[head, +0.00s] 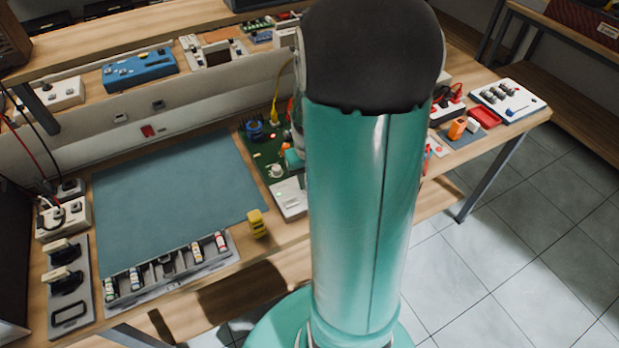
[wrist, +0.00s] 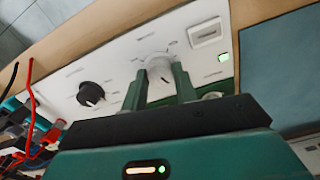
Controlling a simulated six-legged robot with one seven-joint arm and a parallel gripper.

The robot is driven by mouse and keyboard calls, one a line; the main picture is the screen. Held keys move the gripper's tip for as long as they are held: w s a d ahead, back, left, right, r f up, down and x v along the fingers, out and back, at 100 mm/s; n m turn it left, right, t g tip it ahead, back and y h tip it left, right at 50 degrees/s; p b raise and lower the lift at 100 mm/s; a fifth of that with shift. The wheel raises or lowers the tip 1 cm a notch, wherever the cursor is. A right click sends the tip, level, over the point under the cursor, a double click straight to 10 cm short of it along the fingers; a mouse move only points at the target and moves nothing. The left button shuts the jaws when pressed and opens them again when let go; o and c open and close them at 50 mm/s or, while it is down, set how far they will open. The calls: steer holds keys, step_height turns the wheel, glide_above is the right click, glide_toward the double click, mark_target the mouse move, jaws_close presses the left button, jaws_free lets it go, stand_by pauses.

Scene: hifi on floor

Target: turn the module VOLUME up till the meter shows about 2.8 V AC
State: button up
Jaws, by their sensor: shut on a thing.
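In the wrist view, the module's white front panel (wrist: 118,68) carries a white knob (wrist: 157,61) and a black knob (wrist: 91,94). My gripper (wrist: 161,75) is shut on the white knob, one finger on each side. The panel's lettering is too small to read, so I cannot tell which knob is marked VOLUME. In the head view, the module's green board (head: 262,150) and white panel end (head: 291,200) show left of my arm. My arm hides the rest of the module. I cannot make out a meter reading in either view.
A green light (wrist: 224,57) glows beside a white switch (wrist: 208,34). Red and black leads (wrist: 35,120) lie left of my gripper. A blue-grey mat (head: 170,185) lies left of the module, with a yellow block (head: 257,224) and a grey tray (head: 172,270) near the bench's front.

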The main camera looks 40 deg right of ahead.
steer(key=m, duration=0.3)
steer(key=o, duration=1)
steer(key=shift+c, duration=0.2)
step_height(320, 180, up, 14)
stand_by(0.4)
